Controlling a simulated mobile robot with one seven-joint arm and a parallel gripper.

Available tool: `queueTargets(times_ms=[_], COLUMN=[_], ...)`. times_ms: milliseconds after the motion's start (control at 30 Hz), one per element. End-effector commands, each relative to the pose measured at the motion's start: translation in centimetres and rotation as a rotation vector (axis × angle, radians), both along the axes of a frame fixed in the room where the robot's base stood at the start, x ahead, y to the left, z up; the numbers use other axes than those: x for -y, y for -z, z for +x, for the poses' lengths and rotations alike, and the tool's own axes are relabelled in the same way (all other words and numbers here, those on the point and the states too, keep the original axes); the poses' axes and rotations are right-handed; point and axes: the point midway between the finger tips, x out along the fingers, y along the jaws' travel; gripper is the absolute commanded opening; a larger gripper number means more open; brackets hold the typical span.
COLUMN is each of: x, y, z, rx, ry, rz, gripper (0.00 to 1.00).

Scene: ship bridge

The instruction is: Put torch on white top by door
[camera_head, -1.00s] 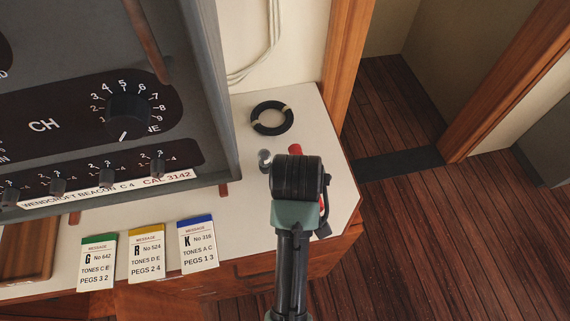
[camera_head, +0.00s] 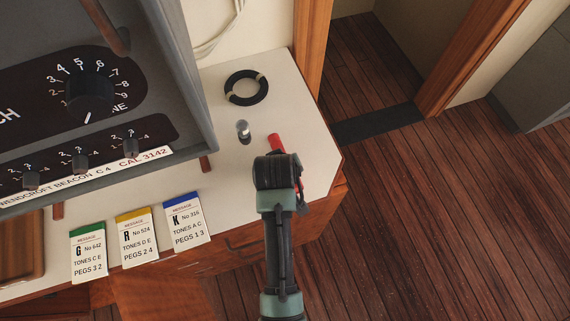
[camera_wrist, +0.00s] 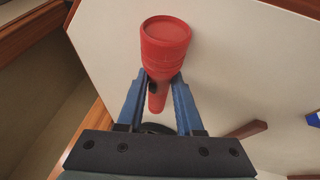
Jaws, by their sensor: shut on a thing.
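The red torch (camera_head: 276,143) shows just beyond my gripper (camera_head: 278,164) in the head view. In the wrist view the torch (camera_wrist: 165,45) stands out between the blue fingers of my gripper (camera_wrist: 160,84), its wide round end towards the camera. My gripper is shut on its narrower part. The white top (camera_head: 312,130) by the doorway lies beneath, and it fills much of the wrist view (camera_wrist: 235,80). The torch is over this top; I cannot tell whether it touches it. My wrist hides part of the torch in the head view.
A black ring (camera_head: 246,88) and a small metal-topped peg (camera_head: 243,131) are on the top. A grey radio set (camera_head: 175,90) stands at the left. Several message cards, one blue-edged (camera_head: 187,219), are at the front edge. Open wooden floor (camera_head: 430,220) lies right.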

Motion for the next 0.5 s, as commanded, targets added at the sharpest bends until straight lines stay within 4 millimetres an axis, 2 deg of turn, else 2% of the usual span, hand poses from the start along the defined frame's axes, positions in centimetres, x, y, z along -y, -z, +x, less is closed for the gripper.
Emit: queueTargets(times_ms=[67, 100, 267, 500], x=[0.00, -0.01, -0.01, 0.00], y=[0.21, 0.32, 0.23, 0.18], z=[0.04, 0.01, 0.00, 0.01], rx=[0.001, 0.000, 0.000, 0.000], ry=[0.000, 0.000, 0.000, 0.000], rz=[-0.001, 0.000, 0.000, 0.000], gripper=[0.00, 0.37, 0.65, 0.65])
